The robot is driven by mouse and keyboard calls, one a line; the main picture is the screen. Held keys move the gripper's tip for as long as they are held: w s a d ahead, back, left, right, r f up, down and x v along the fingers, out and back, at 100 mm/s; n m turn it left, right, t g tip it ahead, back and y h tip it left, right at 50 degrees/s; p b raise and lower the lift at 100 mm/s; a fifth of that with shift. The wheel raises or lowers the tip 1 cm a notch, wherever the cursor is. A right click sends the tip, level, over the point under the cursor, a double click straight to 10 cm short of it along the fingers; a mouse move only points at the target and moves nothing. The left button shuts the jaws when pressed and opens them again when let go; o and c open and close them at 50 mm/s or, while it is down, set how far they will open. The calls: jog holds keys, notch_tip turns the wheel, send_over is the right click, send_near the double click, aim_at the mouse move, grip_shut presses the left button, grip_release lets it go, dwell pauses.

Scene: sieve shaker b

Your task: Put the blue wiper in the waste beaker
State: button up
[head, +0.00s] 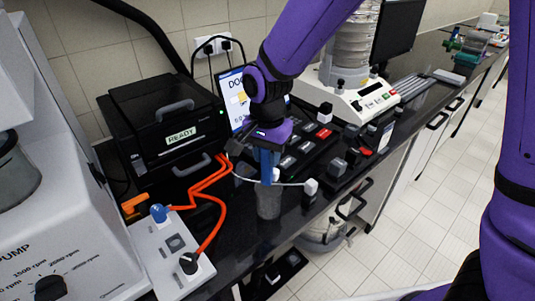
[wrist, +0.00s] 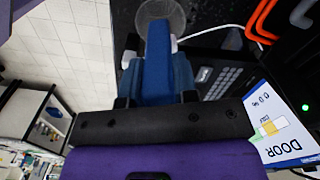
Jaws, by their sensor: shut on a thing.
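My gripper (head: 267,140) is shut on the blue wiper (head: 266,163), which hangs down from it nearly upright. In the wrist view the wiper (wrist: 158,62) runs away from between the fingers (wrist: 156,92). The grey, see-through waste beaker (head: 269,205) stands on the dark bench directly below the wiper in the head view. The beaker's round rim (wrist: 178,10) shows beyond the wiper's far end in the wrist view. The wiper's lower end meets the beaker's rim in the picture; I cannot tell whether it is inside.
A white cable with a white plug (head: 311,187) passes close by the beaker. Orange cables (head: 213,205) lie to the left. A black box marked READY (head: 165,125) and a screen (head: 236,97) stand behind. The bench's front edge is near, right of the beaker.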

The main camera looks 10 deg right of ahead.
jog(key=shift+f, duration=0.6)
jog(key=o, duration=0.8)
jog(key=shift+o, duration=0.2)
notch_tip(320, 180, up, 13)
jog(key=shift+r, duration=0.15)
